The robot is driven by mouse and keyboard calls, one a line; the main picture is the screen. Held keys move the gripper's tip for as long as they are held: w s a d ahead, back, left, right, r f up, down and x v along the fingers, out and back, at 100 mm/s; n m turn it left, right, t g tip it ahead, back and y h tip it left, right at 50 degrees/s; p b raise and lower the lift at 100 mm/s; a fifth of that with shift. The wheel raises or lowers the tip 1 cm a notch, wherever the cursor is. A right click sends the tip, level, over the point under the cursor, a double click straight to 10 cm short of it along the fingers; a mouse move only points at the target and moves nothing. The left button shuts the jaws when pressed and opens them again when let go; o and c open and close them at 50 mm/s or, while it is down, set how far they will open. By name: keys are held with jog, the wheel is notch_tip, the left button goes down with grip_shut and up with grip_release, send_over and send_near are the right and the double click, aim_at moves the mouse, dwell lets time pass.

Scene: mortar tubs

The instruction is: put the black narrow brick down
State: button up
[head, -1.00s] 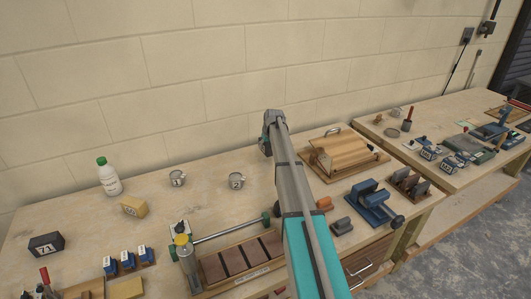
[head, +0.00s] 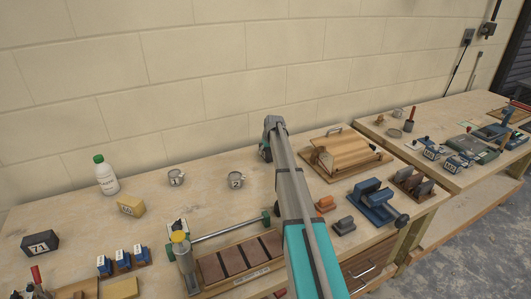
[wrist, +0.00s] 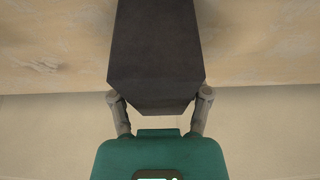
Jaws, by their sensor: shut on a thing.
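The black narrow brick (wrist: 155,55) fills the upper middle of the wrist view, dark and plain, its far end running out of the picture. My gripper (wrist: 160,100) is shut on it, one grey finger against each side near its close end.
The bench (head: 215,210) has bare room around two metal cups, 1 (head: 175,177) and 2 (head: 236,180). A white bottle (head: 106,176), a yellow block (head: 130,206) and a black 71 block (head: 40,244) stand left. A wooden box (head: 345,153) and blue vise (head: 372,200) stand right.

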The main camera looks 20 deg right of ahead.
jog(key=shift+f, duration=0.1)
jog(key=o, duration=1.3)
jog(key=shift+o, duration=0.2)
jog(key=p+v, duration=1.1)
jog(key=v, duration=0.1)
jog(key=shift+s, duration=0.1)
dwell(0.3)
jog(key=s+a+g, duration=0.1)
jog(key=s+a, duration=0.8)
jog(key=s, duration=0.3)
jog(key=s+a+g, duration=0.2)
jog(key=s+a, duration=0.7)
jog(key=s, duration=0.4)
jog(key=s+a+f+g, duration=0.1)
jog(key=s+a, duration=0.9)
jog(key=s, duration=0.3)
jog(key=shift+w, duration=0.1)
